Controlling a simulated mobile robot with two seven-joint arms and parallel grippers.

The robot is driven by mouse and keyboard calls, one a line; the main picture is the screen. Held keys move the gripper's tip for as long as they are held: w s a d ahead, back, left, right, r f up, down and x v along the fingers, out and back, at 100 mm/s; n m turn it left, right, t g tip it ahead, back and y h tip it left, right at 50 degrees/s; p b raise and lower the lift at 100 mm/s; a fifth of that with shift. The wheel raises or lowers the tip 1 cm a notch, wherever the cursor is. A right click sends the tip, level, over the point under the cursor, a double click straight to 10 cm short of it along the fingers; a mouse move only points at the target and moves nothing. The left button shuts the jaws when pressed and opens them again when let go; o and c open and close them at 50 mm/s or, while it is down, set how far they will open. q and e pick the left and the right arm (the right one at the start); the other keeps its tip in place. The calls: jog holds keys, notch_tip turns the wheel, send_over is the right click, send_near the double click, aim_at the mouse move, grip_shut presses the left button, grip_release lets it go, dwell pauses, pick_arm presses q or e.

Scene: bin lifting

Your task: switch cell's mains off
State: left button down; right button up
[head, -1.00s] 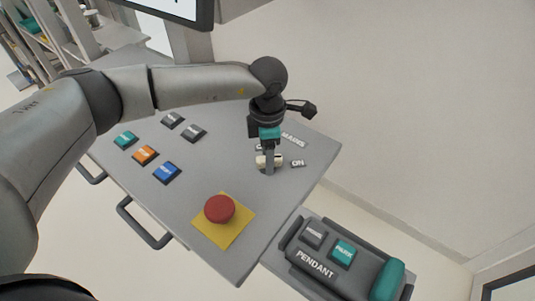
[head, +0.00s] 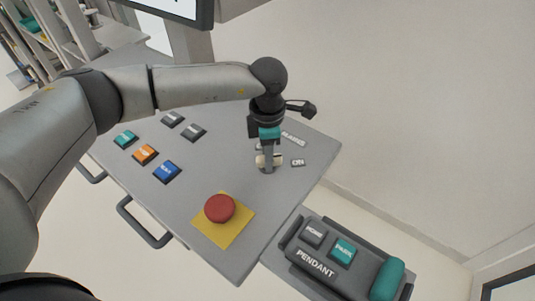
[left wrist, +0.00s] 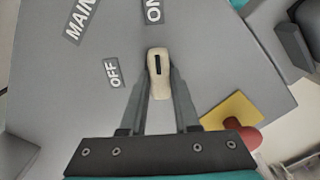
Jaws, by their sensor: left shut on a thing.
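The mains switch is a cream rotary knob (left wrist: 158,82) with a black line, on the grey console top. In the left wrist view the line points toward the ON label (left wrist: 153,10); the OFF label (left wrist: 114,72) is to the left of the knob. My left gripper (left wrist: 160,90) is shut on the knob, one finger on each side. In the head view the left gripper (head: 268,165) points down at the knob (head: 276,159), partly hiding it. The MAINS label (head: 294,139) lies behind it. My right gripper is not in view.
A red mushroom button (head: 219,208) on a yellow plate (head: 235,232) stands in front of the knob. Several coloured push buttons, one of them blue (head: 166,171), sit to the left. A pendant (head: 316,262) lies in a holder beyond the console's lower right edge.

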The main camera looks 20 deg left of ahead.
pick_arm(q)
jog(key=shift+n, duration=0.4)
jog(key=n+b, duration=0.1)
jog(key=n, duration=0.2)
jog(key=shift+n, duration=0.4)
jog(key=n, duration=1.3)
jog(key=shift+n, duration=0.3)
jog(key=c, duration=0.6)
grip_release()
jog(key=shift+c, duration=0.2)
notch_tip(320, 180, up, 15)
jog(key=shift+r+b, duration=0.15)
jog(key=shift+b, duration=0.15)
